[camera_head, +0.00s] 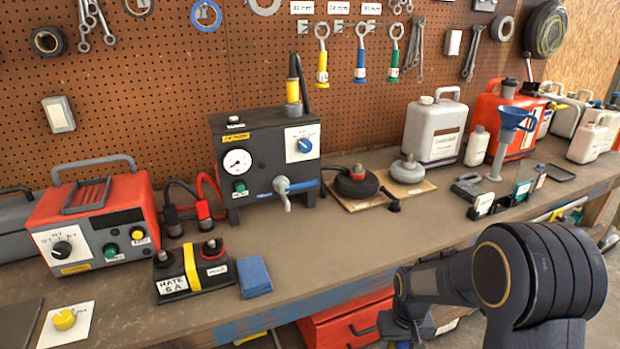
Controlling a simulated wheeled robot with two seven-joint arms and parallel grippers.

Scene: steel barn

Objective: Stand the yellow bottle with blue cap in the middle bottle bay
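I cannot make out a yellow bottle with a blue cap in the head view, nor a bay that is clearly the middle bottle bay. My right arm comes in from the lower right, over the front edge of the bench. Its dark end, with the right gripper (408,326), points down in front of the bench; its fingers are too unclear to show open or shut. My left gripper is not in view.
The workbench (345,245) holds a red power unit (95,225), a black gauge box (265,155), a battery (190,272), a blue cloth (254,276), a grey canister (434,128) and a blue funnel (513,118). The bench's middle front is clear. A red drawer box (345,318) stands below.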

